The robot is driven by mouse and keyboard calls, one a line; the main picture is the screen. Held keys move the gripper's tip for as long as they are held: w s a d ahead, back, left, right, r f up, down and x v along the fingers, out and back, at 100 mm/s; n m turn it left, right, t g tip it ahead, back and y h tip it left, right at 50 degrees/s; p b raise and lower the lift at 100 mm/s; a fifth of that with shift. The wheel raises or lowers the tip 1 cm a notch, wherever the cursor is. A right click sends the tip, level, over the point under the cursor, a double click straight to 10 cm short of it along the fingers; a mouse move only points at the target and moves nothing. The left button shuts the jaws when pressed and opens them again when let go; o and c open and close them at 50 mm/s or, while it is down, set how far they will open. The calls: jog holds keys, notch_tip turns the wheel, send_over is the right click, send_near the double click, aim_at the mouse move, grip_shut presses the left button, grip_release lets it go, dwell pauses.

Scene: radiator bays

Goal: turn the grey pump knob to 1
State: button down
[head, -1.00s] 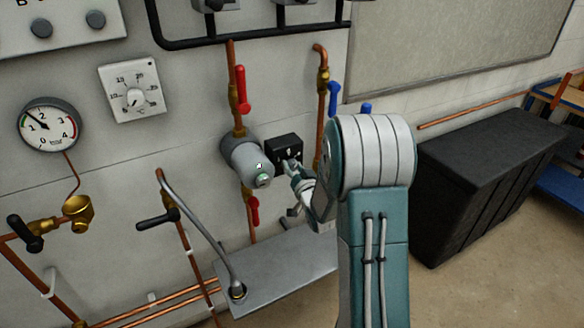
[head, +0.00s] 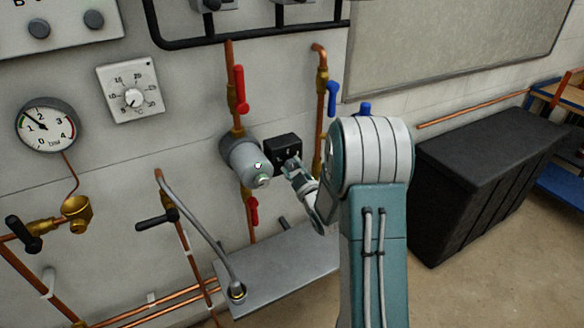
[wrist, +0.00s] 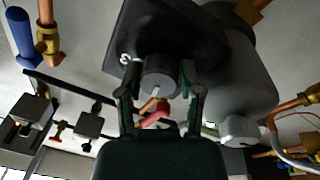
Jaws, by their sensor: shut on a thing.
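The grey pump knob (wrist: 160,76) sits on the face of a black box (wrist: 200,38), seen close up in the wrist view. A white mark, apparently a 3, shows left of the knob; the knob's pointer and a 1 cannot be made out. My gripper (wrist: 162,92) is shut on the knob, one finger on each side. In the head view my gripper (head: 292,166) reaches the black box (head: 283,148) from the lower right, and the knob is mostly hidden by the fingers. The grey pump body (head: 243,160) is just left of the box.
A red-handled valve (head: 241,90) is above the pump, and another red handle (head: 253,210) is below it. A blue-handled valve (head: 332,98) is on the pipe to the right. A grey shelf (head: 280,270) juts out below. A black chest (head: 490,175) stands at right.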

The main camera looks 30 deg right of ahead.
jog(key=n+y, duration=0.1)
jog(key=n, duration=0.5)
jog(key=shift+r, duration=0.2)
jog(key=shift+f+n+y, duration=0.1)
jog(key=shift+n+y, duration=0.4)
jog(key=shift+n, duration=1.8)
jog(key=shift+a+f, duration=0.1)
jog(key=shift+c, duration=1.3)
grip_release()
jog(key=shift+a, duration=0.1)
jog(key=shift+s+d+f, duration=0.1)
jog(key=shift+s+d, duration=0.1)
jog(key=shift+s, duration=0.2)
jog(key=s+f, duration=0.1)
jog(key=s, duration=1)
jog(key=shift+d, duration=0.4)
